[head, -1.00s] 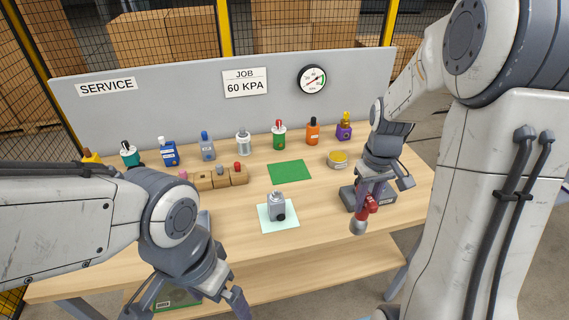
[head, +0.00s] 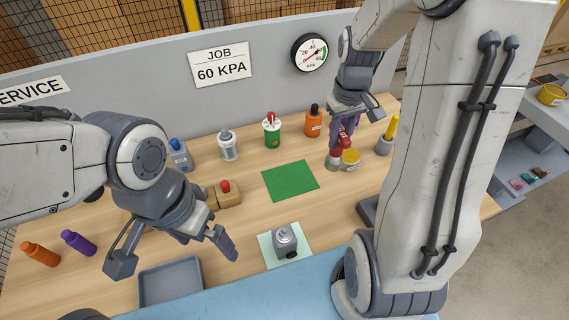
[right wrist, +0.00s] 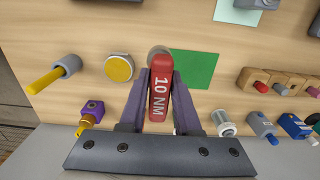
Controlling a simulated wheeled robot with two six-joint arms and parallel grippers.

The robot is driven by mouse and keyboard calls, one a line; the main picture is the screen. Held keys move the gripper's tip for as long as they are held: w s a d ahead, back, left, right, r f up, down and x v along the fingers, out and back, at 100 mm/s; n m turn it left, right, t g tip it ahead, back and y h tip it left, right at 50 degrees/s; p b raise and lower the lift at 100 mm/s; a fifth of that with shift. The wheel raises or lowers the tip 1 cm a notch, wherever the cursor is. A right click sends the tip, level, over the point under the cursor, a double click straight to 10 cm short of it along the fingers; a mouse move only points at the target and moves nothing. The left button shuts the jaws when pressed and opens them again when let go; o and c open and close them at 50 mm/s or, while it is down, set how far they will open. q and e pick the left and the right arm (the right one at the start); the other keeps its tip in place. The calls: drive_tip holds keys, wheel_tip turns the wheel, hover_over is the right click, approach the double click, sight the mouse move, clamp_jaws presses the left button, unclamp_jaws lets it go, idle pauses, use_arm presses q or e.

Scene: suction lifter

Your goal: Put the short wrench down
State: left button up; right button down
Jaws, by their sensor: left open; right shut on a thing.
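The short wrench (right wrist: 160,95) is red and marked "10 NM", with a grey round head. In the right wrist view it lies between the two purple fingers of my right gripper (right wrist: 160,78), which is shut on it. In the head view my right gripper (head: 343,138) points down at the back right of the bench. The wrench's grey head hangs beside the yellow-topped tin (head: 351,158); I cannot tell whether it touches the bench. My left gripper (head: 172,252) is open and empty over the front left, near a grey tray (head: 170,283).
A green mat (head: 290,181) lies clear left of the wrench. A grey device (head: 285,238) sits on a pale mat. A yellow-handled tool (head: 388,135) stands right of the tin. A dark grey cradle (head: 367,211) is partly hidden by my right arm.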

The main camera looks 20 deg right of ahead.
drive_tip(key=w+a+f+p, duration=0.4)
drive_tip(key=w+a+f, duration=0.3)
drive_tip(key=a+f, duration=0.2)
drive_tip(key=shift+a+f, duration=0.3)
drive_tip(key=shift+f, duration=0.65)
drive_tip(key=shift+s+f, duration=0.1)
drive_tip(key=shift+f, duration=0.05)
drive_tip(key=c, duration=0.6)
unclamp_jaws()
